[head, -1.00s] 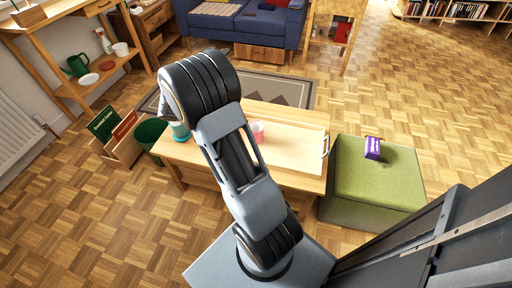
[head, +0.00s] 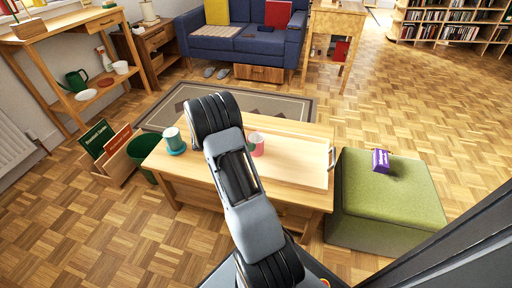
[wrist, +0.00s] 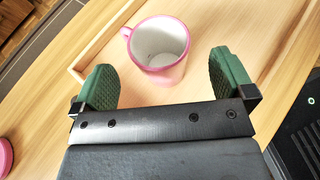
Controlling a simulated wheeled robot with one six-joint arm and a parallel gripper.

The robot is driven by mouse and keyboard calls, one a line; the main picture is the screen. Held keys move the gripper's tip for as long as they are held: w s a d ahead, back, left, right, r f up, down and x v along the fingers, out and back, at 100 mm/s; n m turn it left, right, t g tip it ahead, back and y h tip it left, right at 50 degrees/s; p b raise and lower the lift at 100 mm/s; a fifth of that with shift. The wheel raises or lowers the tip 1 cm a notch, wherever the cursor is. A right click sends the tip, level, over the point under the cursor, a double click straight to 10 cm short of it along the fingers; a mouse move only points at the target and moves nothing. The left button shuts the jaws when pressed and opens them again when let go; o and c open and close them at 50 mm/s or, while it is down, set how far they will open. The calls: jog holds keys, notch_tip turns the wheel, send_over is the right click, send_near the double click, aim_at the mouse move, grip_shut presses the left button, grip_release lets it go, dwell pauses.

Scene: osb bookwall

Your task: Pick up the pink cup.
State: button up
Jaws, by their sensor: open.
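The pink cup (head: 258,147) stands upright on the wooden coffee table (head: 192,180), on or at the edge of a pale wooden tray (head: 300,178). In the wrist view the cup (wrist: 165,72) is empty, white inside, with its handle to the upper left. My gripper (wrist: 164,75) is open. Its two green pads are on either side of the cup's near part, with gaps, and nothing is held. In the head view my arm covers the gripper and part of the tray.
A teal cup (head: 173,139) stands at the table's left end. A green footstool (head: 385,200) with a purple box (head: 381,160) stands right of the table. A green bin (head: 146,152) stands at left. Parquet floor is clear at front left.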

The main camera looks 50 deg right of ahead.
aim_at(262, 138)
jog(key=b+x, duration=0.2)
jog(key=x, duration=0.1)
jog(key=shift+s+d+f+b, duration=0.1)
jog(key=shift+d+f+b, duration=0.1)
jog(key=shift+d+b, duration=0.15)
jog(key=shift+x, duration=0.75)
jog(key=shift+d+r, duration=0.1)
jog(key=shift+r, duration=0.05)
jog(key=shift+c, duration=0.4)
jog(key=c, duration=0.9)
jog(key=shift+c, duration=0.4)
jog(key=shift+r, duration=0.1)
